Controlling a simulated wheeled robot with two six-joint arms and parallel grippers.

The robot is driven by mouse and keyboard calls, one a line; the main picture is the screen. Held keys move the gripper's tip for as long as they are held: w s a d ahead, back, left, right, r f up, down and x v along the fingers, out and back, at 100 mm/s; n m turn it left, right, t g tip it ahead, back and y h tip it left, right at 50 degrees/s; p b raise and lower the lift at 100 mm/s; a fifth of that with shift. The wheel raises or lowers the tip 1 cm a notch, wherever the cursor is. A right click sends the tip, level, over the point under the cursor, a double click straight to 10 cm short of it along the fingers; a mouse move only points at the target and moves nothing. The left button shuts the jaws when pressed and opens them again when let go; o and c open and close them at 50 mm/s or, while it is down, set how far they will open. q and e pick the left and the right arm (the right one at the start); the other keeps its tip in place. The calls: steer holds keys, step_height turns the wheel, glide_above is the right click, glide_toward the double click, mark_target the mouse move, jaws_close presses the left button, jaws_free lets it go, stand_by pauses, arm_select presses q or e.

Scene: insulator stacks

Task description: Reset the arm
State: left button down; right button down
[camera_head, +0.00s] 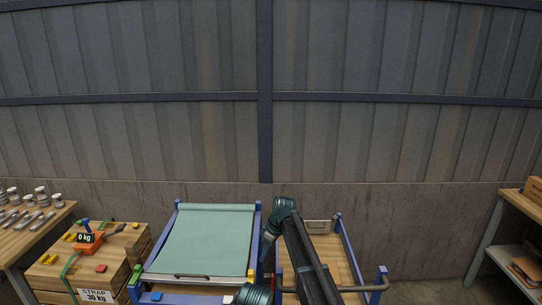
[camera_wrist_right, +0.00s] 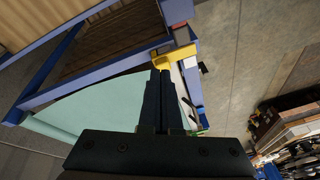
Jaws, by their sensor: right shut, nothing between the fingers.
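My right arm comes up over the wooden-decked cart in the head view, bends at a teal joint (camera_head: 285,206) and drops toward the bottom edge, where another teal joint (camera_head: 252,294) shows. My right gripper (camera_wrist_right: 160,75) is shut and empty in the right wrist view. Its dark fingers lie side by side, their tips in front of or near a yellow corner piece (camera_wrist_right: 177,56) on a blue frame. I cannot tell whether they touch it. My left gripper is not in view.
A blue-framed cart with a pale green top (camera_head: 205,240) stands left of my arm. A wooden-decked cart (camera_head: 335,262) stands beneath it. A wooden crate (camera_head: 60,278) with an orange scale (camera_head: 87,242) is at left. Shelves (camera_head: 515,240) stand at right; bare floor (camera_head: 430,290) lies before them.

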steer(key=s+d+m+h, duration=0.2)
steer(key=s+d+m, duration=0.2)
steer(key=s, duration=1.4)
steer(key=s+d+f+m+h, duration=0.1)
steer(key=s+d+m+h, duration=0.2)
steer(key=s, duration=1.5)
steer(key=shift+s+d+m, duration=0.2)
steer(key=shift+d+m, duration=0.65)
steer(key=shift+m, duration=0.05)
